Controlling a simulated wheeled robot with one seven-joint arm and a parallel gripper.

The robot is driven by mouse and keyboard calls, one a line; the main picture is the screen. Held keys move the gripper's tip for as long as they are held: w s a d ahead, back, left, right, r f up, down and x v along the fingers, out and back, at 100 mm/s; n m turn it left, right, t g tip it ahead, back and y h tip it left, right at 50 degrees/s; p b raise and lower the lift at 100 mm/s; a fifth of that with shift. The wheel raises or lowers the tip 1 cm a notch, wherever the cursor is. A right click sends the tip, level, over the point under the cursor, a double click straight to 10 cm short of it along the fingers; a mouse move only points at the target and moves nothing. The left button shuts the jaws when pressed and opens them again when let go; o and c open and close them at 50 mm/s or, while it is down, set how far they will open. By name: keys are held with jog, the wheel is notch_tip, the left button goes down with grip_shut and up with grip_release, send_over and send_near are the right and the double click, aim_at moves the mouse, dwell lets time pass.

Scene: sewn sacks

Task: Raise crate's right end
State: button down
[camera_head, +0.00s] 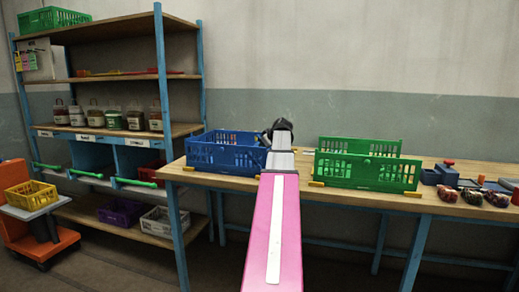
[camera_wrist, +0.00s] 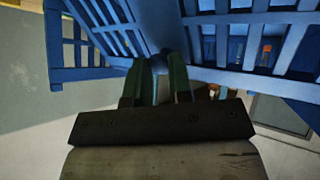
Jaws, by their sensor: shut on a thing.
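The blue slatted crate (camera_head: 222,158) stands on the wooden table, left of my arm in the head view. My gripper (camera_head: 281,133) is at its right end and partly hides that end. In the wrist view, my gripper's two dark green fingers (camera_wrist: 166,72) are close together at a blue bar of the crate (camera_wrist: 210,20), shut on it. The contact point is partly hidden between the fingertips. I cannot tell for sure whether the right end is off the tabletop.
Green crates (camera_head: 368,172) stand on the table (camera_head: 450,205) right of my arm. Jars of dark red contents (camera_head: 471,197) and small boxes lie farther right. A shelf unit (camera_head: 160,70) with bottles stands at the left, close to the table.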

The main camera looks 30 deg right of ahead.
jog(key=shift+s+d+r+m+t+y, duration=0.2)
jog(key=shift+s+d+m+t+y, duration=0.25)
jog(key=shift+s+d+t, duration=0.45)
jog(key=shift+s+d+f, duration=0.2)
jog(key=shift+s+d, duration=0.35)
jog(key=shift+s, duration=0.2)
jog(key=shift+s+d+f, duration=0.25)
jog(key=shift+s+d, duration=0.3)
jog(key=shift+s, duration=0.2)
jog(key=shift+s+d+f, duration=0.2)
jog(key=shift+s+d, duration=0.35)
jog(key=shift+s, duration=0.2)
jog(key=c, duration=1.3)
grip_release()
jog(key=shift+w+f, duration=0.1)
jog(key=shift+r, duration=0.2)
